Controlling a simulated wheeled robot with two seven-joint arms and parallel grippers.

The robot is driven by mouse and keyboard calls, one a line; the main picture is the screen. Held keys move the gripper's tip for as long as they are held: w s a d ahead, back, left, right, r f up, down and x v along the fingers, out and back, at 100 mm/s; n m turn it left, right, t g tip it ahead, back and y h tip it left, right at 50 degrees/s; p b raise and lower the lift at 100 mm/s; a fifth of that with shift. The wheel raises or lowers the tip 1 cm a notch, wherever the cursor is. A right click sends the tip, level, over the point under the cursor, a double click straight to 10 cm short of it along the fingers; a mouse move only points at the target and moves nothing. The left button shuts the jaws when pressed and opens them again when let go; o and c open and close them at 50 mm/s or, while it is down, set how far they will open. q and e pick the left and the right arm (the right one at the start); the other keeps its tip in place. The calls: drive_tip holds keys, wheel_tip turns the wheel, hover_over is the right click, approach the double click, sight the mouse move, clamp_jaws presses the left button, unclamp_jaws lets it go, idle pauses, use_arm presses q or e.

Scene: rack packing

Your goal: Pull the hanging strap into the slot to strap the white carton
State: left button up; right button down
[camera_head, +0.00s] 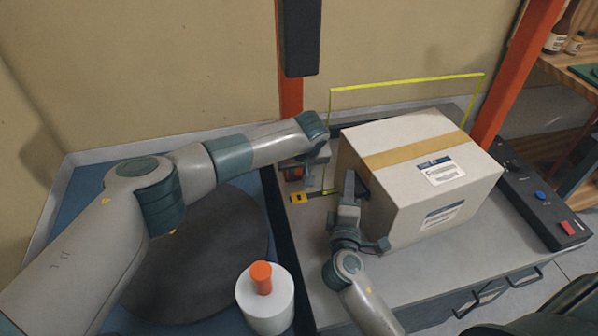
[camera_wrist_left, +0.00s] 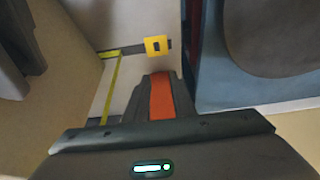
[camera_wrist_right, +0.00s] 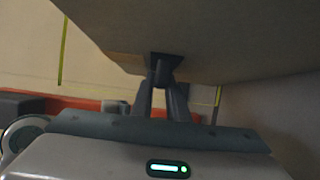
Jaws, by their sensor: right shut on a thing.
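The white carton (camera_head: 430,205), with brown tape and labels on top, stands on the grey table. A yellow-green strap (camera_head: 400,82) rises in an arch behind it and comes down on its left side; this part also shows in the left wrist view (camera_wrist_left: 115,85). A yellow block with a dark opening (camera_head: 299,198) lies at the table's left edge. My left gripper (camera_head: 298,170) is empty above and behind the block, its fingers apart with orange visible between them. My right gripper (camera_wrist_right: 161,75) is shut at a dark patch on the carton's left side. Its exact hold is partly hidden.
An orange post (camera_head: 291,98) stands behind my left gripper, and another (camera_head: 515,70) rises at the right. A white cylinder with an orange top (camera_head: 265,308) stands at front left. A control box with buttons (camera_head: 540,200) lines the table's right edge.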

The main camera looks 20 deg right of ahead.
idle(0.3)
use_arm(q)
drive_tip(key=v, duration=1.2)
idle(1.3)
use_arm(e)
drive_tip(key=c, duration=1.6)
unclamp_jaws()
drive_tip(key=shift+c, duration=0.2)
use_arm(q)
drive_tip(key=shift+w, duration=0.1)
use_arm(e)
drive_tip(key=shift+s, duration=0.1)
